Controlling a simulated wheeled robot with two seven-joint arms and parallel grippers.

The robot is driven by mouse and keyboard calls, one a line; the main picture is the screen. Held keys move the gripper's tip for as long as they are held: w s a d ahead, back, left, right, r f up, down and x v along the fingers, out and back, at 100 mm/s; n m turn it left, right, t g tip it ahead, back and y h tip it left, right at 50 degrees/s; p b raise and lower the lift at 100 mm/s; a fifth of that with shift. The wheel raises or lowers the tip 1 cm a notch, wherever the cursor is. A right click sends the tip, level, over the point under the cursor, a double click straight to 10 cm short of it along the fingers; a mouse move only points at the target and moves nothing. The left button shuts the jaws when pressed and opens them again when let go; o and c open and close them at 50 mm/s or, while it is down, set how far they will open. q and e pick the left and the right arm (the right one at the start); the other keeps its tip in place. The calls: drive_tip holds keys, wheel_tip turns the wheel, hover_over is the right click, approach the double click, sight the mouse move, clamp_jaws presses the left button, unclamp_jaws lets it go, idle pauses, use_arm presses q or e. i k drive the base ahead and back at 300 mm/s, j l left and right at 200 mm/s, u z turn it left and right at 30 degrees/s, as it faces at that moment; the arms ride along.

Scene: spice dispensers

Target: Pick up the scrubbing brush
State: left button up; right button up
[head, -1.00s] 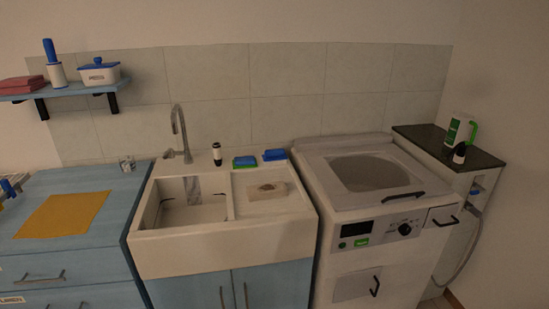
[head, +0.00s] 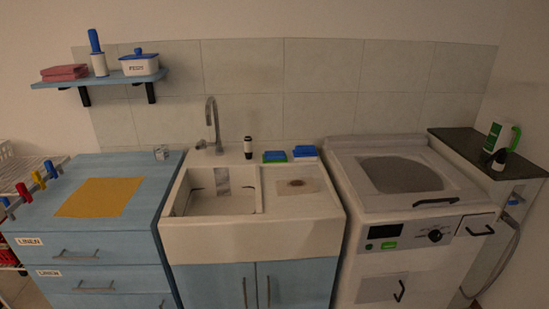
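I cannot single out a scrubbing brush with certainty. Two small blue-topped blocks lie at the back of the sink's right ledge: one with a green lower part (head: 275,157) and a blue one with a pale base (head: 305,151). They could be sponges or brushes; they are too small to tell. A small brown patch or flat item (head: 297,183) shows on the pale recessed area right of the basin. Neither of my grippers is in view.
The white sink (head: 250,239) stands between a blue drawer cabinet (head: 150,190) with a yellow cloth (head: 99,197) and a washing machine (head: 390,215). A dark-topped bottle (head: 248,147) stands beside the tap (head: 213,122). A wall shelf (head: 112,80) hangs upper left.

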sight(302, 153)
drive_tip(key=i+l+u, duration=0.5)
drive_tip(key=i, duration=0.2)
drive_tip(key=i+l+u, duration=0.45)
drive_tip(key=i+l, duration=0.15)
drive_tip(key=i, duration=0.05)
